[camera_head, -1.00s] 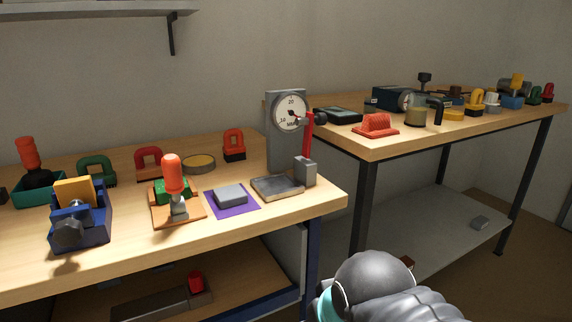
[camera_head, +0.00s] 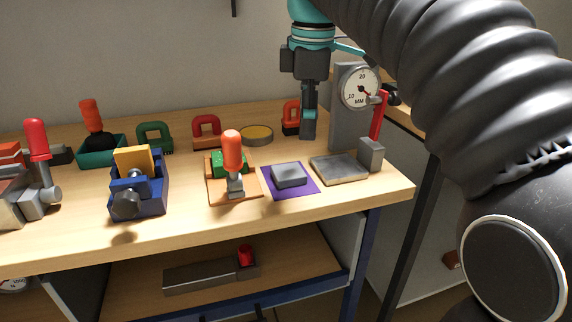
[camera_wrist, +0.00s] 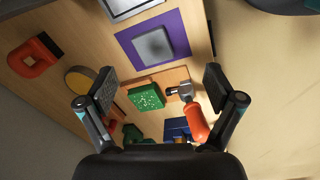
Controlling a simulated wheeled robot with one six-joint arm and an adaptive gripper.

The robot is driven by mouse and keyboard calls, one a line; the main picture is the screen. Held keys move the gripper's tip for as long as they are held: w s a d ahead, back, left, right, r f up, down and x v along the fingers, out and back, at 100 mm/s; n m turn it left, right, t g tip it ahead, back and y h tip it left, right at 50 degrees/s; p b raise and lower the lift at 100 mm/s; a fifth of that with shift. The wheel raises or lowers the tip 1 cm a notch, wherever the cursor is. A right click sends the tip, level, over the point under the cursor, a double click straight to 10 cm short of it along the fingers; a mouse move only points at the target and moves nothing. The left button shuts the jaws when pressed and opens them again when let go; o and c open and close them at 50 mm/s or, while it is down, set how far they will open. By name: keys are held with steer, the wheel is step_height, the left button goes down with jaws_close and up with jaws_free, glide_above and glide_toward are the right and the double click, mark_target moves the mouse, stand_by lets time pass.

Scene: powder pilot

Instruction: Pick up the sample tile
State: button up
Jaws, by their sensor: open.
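A small grey square tile (camera_head: 290,175), which I take as the sample tile, lies flat on a purple mat (camera_head: 306,192) on the workbench. In the wrist view the grey tile (camera_wrist: 153,46) is near the top, ahead of my fingers, on the purple mat (camera_wrist: 178,30). My gripper (camera_head: 308,128) points down above the bench, behind the tile in the head view. In the wrist view my gripper (camera_wrist: 160,88) is open and empty, its two fingers well apart. A green speckled block (camera_wrist: 146,97) shows between the fingers, farther down.
An orange-handled clamp (camera_head: 232,152) stands left of the mat. A dial gauge (camera_head: 361,88) with a grey plate (camera_head: 338,169) stands to its right. A blue vise (camera_head: 138,190), a yellow-topped round tin (camera_head: 257,134) and red and green handled pieces lie around. Bare bench lies before the mat.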

steer(key=w+a+r+n+g, duration=0.1)
steer(key=w+a+r+n, duration=0.1)
steer(key=w+a+n, duration=0.15)
steer(key=b, duration=0.2)
glide_above(288, 171)
steer(key=shift+n, duration=0.25)
steer(key=f, duration=0.8)
steer(key=shift+a, duration=0.3)
steer(key=shift+d+f+b, duration=0.2)
steer(key=shift+f, duration=1.15)
steer(key=shift+d+f+b, duration=0.15)
steer(key=shift+f+b, duration=0.05)
steer(key=shift+f, duration=1.15)
steer(key=c, duration=1.3)
